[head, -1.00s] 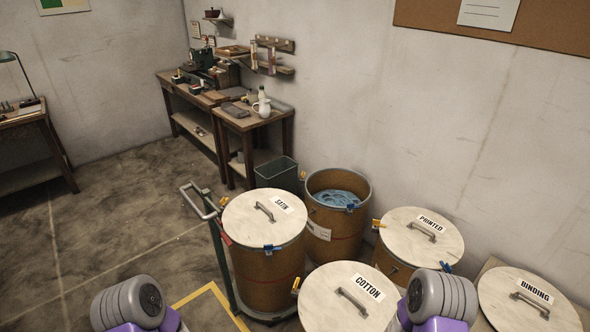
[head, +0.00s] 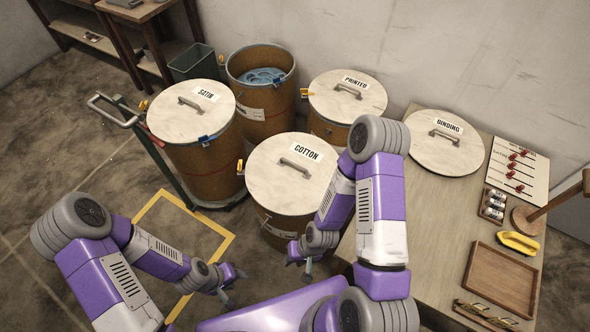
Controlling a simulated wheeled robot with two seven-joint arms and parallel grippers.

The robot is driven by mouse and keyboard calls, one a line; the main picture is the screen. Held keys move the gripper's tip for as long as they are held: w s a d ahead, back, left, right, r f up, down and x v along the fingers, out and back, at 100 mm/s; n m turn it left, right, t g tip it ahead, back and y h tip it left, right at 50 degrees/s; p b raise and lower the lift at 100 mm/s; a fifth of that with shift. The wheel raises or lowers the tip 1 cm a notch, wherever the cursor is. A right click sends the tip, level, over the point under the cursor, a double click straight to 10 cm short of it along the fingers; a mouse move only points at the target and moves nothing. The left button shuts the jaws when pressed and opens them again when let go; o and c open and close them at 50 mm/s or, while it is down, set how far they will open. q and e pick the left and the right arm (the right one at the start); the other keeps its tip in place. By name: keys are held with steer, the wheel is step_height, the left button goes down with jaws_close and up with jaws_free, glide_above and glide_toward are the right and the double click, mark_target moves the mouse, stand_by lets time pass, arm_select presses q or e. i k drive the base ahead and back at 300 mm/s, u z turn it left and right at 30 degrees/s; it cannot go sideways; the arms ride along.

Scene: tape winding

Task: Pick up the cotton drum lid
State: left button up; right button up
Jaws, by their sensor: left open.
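The cotton drum lid (head: 265,187) is a round pale disc with a grey bar handle (head: 295,166) and a COTTON label. It lies on a brown drum (head: 285,226) in the middle of the head view. My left gripper (head: 230,298) is open and empty, low in front of the drum and apart from the lid. My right gripper (head: 300,264) hangs in front of the drum's lower right side, below the lid and apart from its handle. Its jaws are too small to read. My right forearm overlaps the lid's right edge.
The satin drum (head: 206,160) stands on a green-framed trolley (head: 140,124) at left. An open drum (head: 284,103) holds blue material. The printed lid (head: 365,100) is behind. A table (head: 440,230) at right carries the binding lid (head: 440,158), a wooden tray (head: 500,280) and a yellow tool (head: 518,242).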

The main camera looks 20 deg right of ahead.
mark_target(289, 175)
steer(key=z, duration=0.05)
steer(key=k, duration=0.5)
steer(key=u, duration=0.9)
steer(key=i, duration=0.9)
steer(key=z, duration=0.6)
steer(key=i, duration=0.75)
steer(key=z, duration=0.85)
